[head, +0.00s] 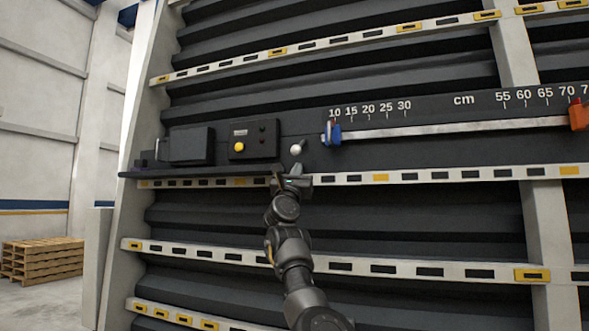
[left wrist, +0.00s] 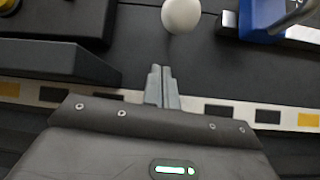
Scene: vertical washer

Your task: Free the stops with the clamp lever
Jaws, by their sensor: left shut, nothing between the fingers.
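The clamp lever (head: 296,150) has a white ball knob and sits on the dark panel, left of the scale. Its knob also shows at the top of the left wrist view (left wrist: 182,15). The blue stop (head: 333,133) is at the scale's left end, near 10; it is partly visible in the left wrist view (left wrist: 262,18). The orange stop (head: 579,115) is at the far right, near 70, cut by the picture edge. My left gripper (head: 295,169) is shut and empty, just below the knob. In the left wrist view its fingertips (left wrist: 160,69) look apart from the knob.
A box with a yellow button (head: 239,147) and a dark case (head: 188,146) stand left of the lever. A dark ledge (head: 200,174) and a slotted light rail (head: 420,177) run below. Wooden pallets (head: 42,259) lie far left.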

